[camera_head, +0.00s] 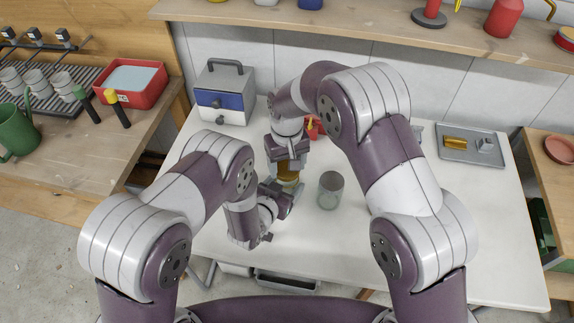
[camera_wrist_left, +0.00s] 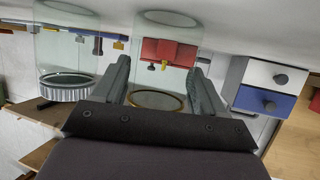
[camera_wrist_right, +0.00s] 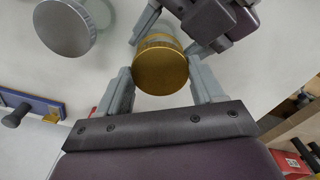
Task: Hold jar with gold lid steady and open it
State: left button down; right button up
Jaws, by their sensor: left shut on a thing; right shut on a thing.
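The clear glass jar (camera_head: 291,187) stands upright on the white table. My left gripper (camera_head: 284,196) is shut on its body from the side; in the left wrist view the glass (camera_wrist_left: 165,45) is between both fingers, with a gold ring (camera_wrist_left: 156,101) at its end. My right gripper (camera_head: 288,165) points down and is shut on the gold lid (camera_wrist_right: 161,71), with one finger on each side of it. The lid is over the jar's mouth; I cannot tell whether it is loose. My left gripper also shows in the right wrist view (camera_wrist_right: 165,18).
A second jar (camera_head: 331,190) with a silver lid (camera_wrist_right: 65,27) stands close to the right. A blue and white drawer box (camera_head: 222,98) and a red object (camera_head: 312,128) are behind. A metal tray (camera_head: 470,155) lies far right. Front right table is clear.

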pick_arm(q)
jog(key=shift+s+f, duration=0.15)
jog(key=shift+f, duration=0.1)
